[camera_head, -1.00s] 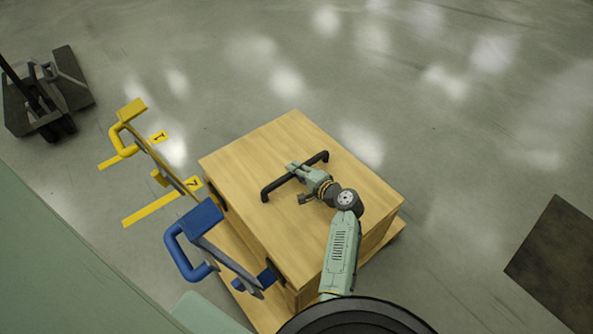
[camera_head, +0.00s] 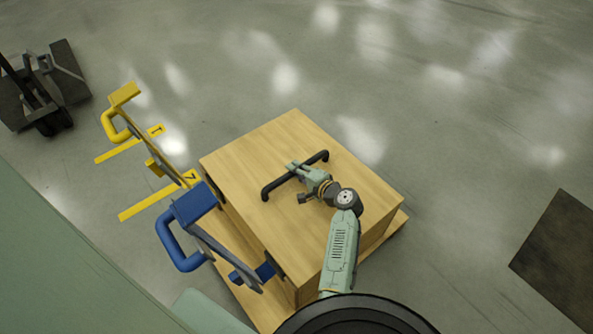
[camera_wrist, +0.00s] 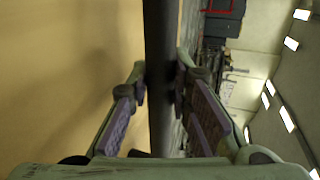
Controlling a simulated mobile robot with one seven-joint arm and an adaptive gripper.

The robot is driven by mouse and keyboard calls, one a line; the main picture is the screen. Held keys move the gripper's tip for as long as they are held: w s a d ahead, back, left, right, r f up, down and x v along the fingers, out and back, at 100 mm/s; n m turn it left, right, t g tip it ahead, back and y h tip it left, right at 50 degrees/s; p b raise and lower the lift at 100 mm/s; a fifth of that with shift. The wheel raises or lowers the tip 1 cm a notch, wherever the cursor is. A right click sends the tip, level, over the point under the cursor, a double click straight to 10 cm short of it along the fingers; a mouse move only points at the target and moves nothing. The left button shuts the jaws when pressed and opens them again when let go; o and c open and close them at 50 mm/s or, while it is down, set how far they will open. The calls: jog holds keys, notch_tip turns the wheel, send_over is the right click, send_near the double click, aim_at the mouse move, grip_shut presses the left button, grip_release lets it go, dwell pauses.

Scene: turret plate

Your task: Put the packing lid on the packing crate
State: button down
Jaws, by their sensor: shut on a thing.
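The packing lid (camera_head: 270,155) is the pale wooden top with a black bar handle (camera_head: 284,181). My gripper (camera_head: 297,168) is shut on the middle of this handle. In the wrist view, the dark handle (camera_wrist: 160,60) runs between my gripper's fingers (camera_wrist: 160,88), with the lid's wood (camera_wrist: 65,80) to the left. Wooden sides show below the lid's top, and a wider wooden piece (camera_head: 240,303), possibly part of the packing crate, shows beneath. I cannot tell where lid and crate part, or whether there is a gap.
A blue handled piece (camera_head: 188,203) stands close to the wood's left side, overlapping it in view. A yellow handled piece (camera_head: 123,95) stands farther back, by yellow floor marks. Dark wheeled equipment (camera_head: 48,90) is at far left, a dark mat (camera_head: 560,255) at right. Floor behind is clear.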

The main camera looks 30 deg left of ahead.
jog(key=shift+w+f+b, duration=0.1)
jog(key=shift+b, duration=0.25)
dwell(0.3)
jog(key=c, duration=1.5)
grip_release()
jog(key=shift+o, duration=0.5)
jog(key=shift+f, duration=0.15)
jog(key=shift+s+f, duration=0.2)
jog(key=shift+f, duration=0.1)
jog(key=v, duration=1.2)
jog(key=shift+w+r, duration=0.15)
jog(key=shift+r, duration=0.2)
jog(key=shift+d, duration=0.15)
